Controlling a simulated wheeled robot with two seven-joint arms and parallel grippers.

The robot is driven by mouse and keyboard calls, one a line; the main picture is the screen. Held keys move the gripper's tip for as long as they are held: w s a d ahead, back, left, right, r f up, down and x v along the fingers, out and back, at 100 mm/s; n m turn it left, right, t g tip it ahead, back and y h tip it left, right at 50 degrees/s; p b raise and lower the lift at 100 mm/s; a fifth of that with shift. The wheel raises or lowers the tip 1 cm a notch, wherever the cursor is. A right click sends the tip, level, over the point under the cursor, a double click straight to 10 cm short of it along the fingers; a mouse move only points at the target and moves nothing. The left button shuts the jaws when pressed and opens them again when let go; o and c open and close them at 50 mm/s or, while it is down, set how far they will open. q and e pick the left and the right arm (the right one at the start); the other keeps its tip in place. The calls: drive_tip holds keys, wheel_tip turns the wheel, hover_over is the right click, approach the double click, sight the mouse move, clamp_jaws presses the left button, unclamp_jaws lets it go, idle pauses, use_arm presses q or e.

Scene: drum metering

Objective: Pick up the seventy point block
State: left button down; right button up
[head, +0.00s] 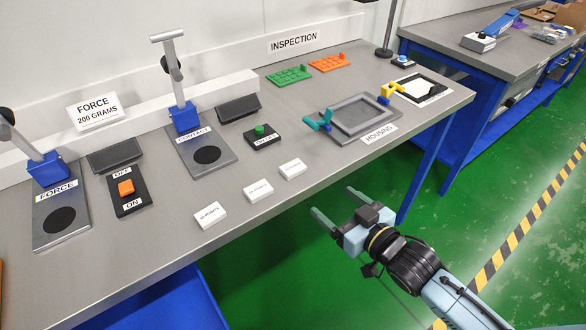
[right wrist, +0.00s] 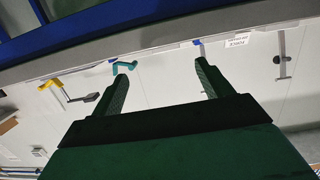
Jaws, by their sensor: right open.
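Three small white blocks lie in a row along the front edge of the grey table: a left one (head: 209,215), a middle one (head: 258,190) and a right one (head: 292,168). Their printed labels are too small to read surely, so I cannot tell which is the seventy point block. My right gripper (head: 335,203) is open and empty, off the table's front edge, to the right of and nearer than the right block. Its two dark fingers show apart in the right wrist view (right wrist: 160,75), with nothing between them. My left gripper is not in view.
Behind the blocks are a FORCE plate (head: 45,238), a CONTACT plate (head: 220,160), an orange switch (head: 125,188) and a green button (head: 259,130). A grey housing fixture (head: 378,108) with a teal clamp (head: 316,124) stands right. Green floor (head: 300,280) lies open before the table.

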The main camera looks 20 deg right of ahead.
drive_tip(key=r, duration=0.1)
drive_tip(key=b, duration=0.1)
approach(297, 171)
drive_tip(key=x, duration=0.3)
drive_tip(key=shift+d, duration=0.25)
drive_tip(key=shift+w+a+f, duration=0.15)
drive_tip(key=shift+w+a, duration=0.05)
drive_tip(key=shift+w, duration=0.4)
drive_tip(key=b+x, duration=0.1)
drive_tip(key=x, duration=0.4)
drive_tip(key=shift+a, duration=0.2)
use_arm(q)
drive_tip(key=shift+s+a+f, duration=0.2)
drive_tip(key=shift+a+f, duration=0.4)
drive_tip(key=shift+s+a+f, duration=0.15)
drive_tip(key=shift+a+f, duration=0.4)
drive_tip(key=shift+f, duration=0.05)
use_arm(e)
drive_tip(key=shift+w, duration=0.1)
drive_tip(key=c, duration=1.1)
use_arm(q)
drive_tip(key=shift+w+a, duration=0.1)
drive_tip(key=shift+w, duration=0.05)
use_arm(e)
drive_tip(key=shift+o, duration=0.2)
